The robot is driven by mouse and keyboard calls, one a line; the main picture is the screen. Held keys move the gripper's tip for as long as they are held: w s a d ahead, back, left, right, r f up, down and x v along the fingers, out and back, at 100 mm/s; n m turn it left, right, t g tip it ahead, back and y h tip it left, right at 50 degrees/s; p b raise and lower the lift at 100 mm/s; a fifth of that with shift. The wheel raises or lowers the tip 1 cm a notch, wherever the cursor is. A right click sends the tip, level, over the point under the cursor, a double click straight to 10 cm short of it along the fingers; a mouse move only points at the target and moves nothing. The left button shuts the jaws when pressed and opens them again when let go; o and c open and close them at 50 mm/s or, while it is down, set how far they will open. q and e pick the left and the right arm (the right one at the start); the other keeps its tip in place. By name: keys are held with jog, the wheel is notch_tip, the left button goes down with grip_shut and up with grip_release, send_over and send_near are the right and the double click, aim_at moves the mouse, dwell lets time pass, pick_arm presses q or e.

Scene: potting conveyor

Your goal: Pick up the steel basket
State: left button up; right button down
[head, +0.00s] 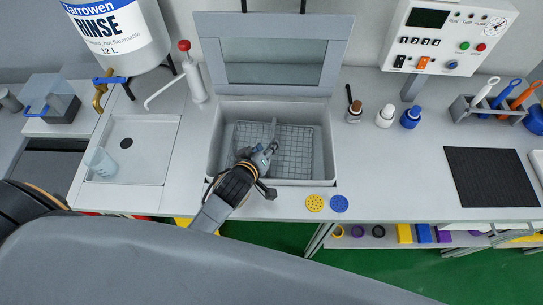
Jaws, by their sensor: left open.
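The steel basket (297,152) is a wire mesh basket sitting inside a grey rectangular tank (327,150) in the middle of the bench. A thin upright piece, perhaps its handle, rises near its middle. My left gripper (269,150) is open above the basket, reaching in over the tank's front left. It covers the basket's front left part. I cannot tell whether its fingers touch the wire. My right gripper is not in view.
The tank's lid (275,73) stands open behind it. A sink (125,165) with a clear cup (99,161) and a pump bottle (193,78) are to the left. Small bottles (385,116) stand right of the tank. Yellow (314,203) and blue (339,203) discs lie at the front edge.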

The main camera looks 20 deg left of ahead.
pick_arm(q)
jog(key=shift+x, duration=1.8)
jog(key=shift+d, duration=0.1)
jog(key=shift+c, duration=0.2)
grip_shut()
